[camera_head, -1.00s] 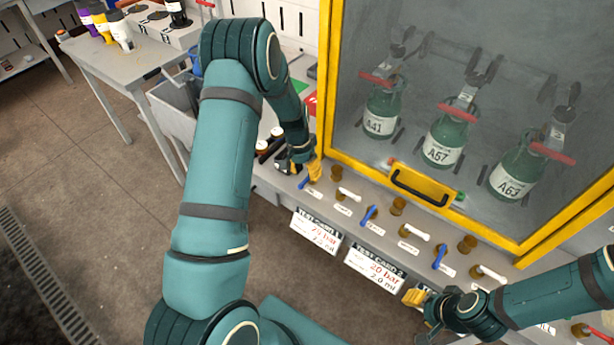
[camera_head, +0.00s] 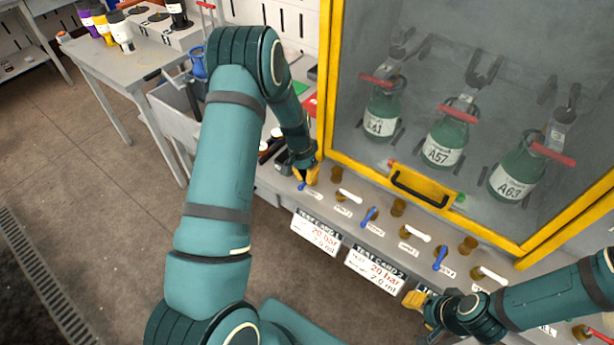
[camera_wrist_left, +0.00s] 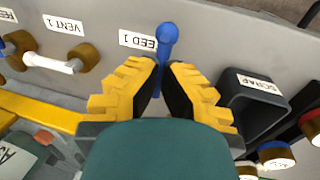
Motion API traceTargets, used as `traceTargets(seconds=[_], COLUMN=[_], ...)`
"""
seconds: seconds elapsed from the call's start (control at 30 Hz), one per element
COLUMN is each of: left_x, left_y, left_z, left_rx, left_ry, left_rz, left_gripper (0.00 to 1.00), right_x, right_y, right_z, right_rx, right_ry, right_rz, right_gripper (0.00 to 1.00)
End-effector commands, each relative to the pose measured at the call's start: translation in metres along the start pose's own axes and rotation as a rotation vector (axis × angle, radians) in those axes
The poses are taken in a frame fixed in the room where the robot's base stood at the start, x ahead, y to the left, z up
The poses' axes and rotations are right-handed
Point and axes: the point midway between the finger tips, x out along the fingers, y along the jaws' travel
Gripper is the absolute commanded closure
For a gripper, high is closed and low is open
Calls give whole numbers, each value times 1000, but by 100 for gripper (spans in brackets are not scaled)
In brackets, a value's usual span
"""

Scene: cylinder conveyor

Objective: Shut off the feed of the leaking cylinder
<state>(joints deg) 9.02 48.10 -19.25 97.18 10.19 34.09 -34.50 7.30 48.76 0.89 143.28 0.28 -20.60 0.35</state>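Three green cylinders stand behind the yellow-framed window: A41 (camera_head: 382,112), A57 (camera_head: 443,139) and A63 (camera_head: 517,174). No leak can be made out. Below is a row of brass valves with blue feed handles and white vent handles. The leftmost blue handle (camera_wrist_left: 166,40), by the FEED 1 label, lies between my left gripper's (camera_wrist_left: 165,72) fingertips, which appear closed on it. In the head view my left gripper (camera_head: 307,174) is at that handle (camera_head: 301,186). My right gripper (camera_head: 416,301) is below the row, apart from the valves; its finger gap is unclear.
The other blue handles (camera_head: 369,216) (camera_head: 439,257) and white handles (camera_head: 349,195) (camera_head: 417,234) sit close along the ledge. The window has a yellow-backed handle (camera_head: 420,188). Test cards (camera_head: 316,233) hang below. A black scrap opening (camera_wrist_left: 258,105) is beside my left gripper.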

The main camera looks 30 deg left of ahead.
Motion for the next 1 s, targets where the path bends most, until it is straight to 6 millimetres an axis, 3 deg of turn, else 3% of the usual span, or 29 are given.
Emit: traceTargets(seconds=[0.47, 1.0], left_x=[4, 6], left_y=[4, 17], left_z=[2, 0], left_rx=[-116, -591], left_ry=[17, 107], left_rz=[2, 1], left_gripper=[100, 100], right_x=[2, 1], right_y=[1, 0], right_z=[1, 1], right_rx=[0, -1], right_ry=[-1, -2], right_rz=[0, 0], right_gripper=[53, 53])
